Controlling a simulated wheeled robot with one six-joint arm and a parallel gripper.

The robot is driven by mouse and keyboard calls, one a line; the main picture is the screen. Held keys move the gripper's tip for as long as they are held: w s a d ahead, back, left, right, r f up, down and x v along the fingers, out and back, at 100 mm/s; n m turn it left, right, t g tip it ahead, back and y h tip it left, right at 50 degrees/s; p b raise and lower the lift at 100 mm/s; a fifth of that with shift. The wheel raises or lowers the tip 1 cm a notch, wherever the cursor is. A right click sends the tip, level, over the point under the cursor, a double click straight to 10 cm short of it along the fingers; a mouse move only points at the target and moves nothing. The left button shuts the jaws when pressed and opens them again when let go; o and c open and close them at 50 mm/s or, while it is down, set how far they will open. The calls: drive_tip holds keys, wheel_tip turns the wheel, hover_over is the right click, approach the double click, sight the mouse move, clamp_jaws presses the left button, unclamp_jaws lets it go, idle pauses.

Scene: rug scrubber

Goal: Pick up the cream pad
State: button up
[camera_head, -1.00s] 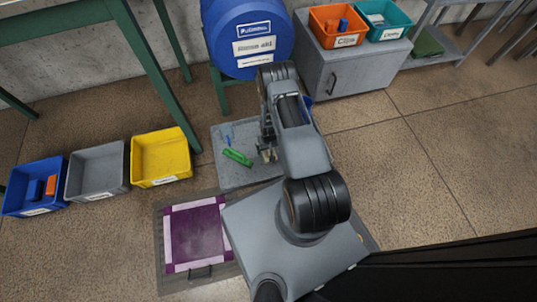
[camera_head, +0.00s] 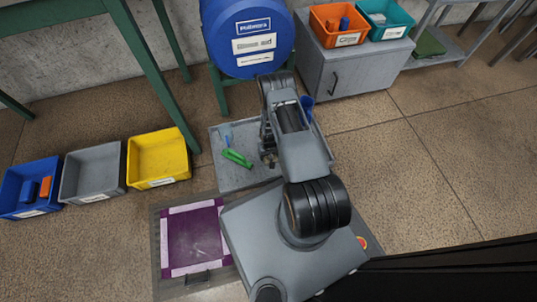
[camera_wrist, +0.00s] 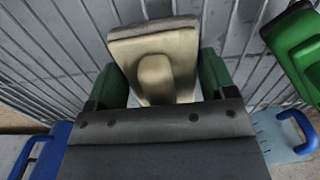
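The cream pad (camera_wrist: 183,58) shows in the wrist view, a flat cream block with a rounded raised grip in its middle. It is on the grey slatted tray. My gripper (camera_wrist: 165,82) has green fingertips, one at each side of the pad. They stand wide apart, with visible room between them and the raised grip. I cannot tell whether either touches the pad's edges. In the head view my gripper (camera_head: 269,157) is low over the grey tray (camera_head: 232,182), and my arm hides most of the pad.
A green tool (camera_head: 237,158) and a light blue tool (camera_head: 226,135) lie left of my gripper on the tray. Yellow (camera_head: 160,158), grey (camera_head: 93,173) and blue (camera_head: 30,188) bins stand left. A purple rug (camera_head: 194,240) lies in front.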

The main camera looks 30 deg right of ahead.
drive_tip(key=c, duration=0.5)
drive_tip(key=shift+o, duration=0.2)
drive_tip(key=shift+r, duration=0.5)
wheel_tip(320, 180, up, 2)
drive_tip(key=shift+r+p, duration=0.2)
drive_tip(key=shift+p, duration=0.65)
drive_tip(key=s+d+r+p, duration=0.2)
drive_tip(key=s+r+p, duration=0.1)
drive_tip(key=s, duration=0.3)
drive_tip(key=s+d+r+p, duration=0.2)
drive_tip(key=s+r+p, duration=0.2)
drive_tip(key=s+r, duration=0.2)
drive_tip(key=shift+s+d+r, duration=0.3)
drive_tip(key=shift+s+d, duration=0.05)
drive_tip(key=shift+s, duration=0.25)
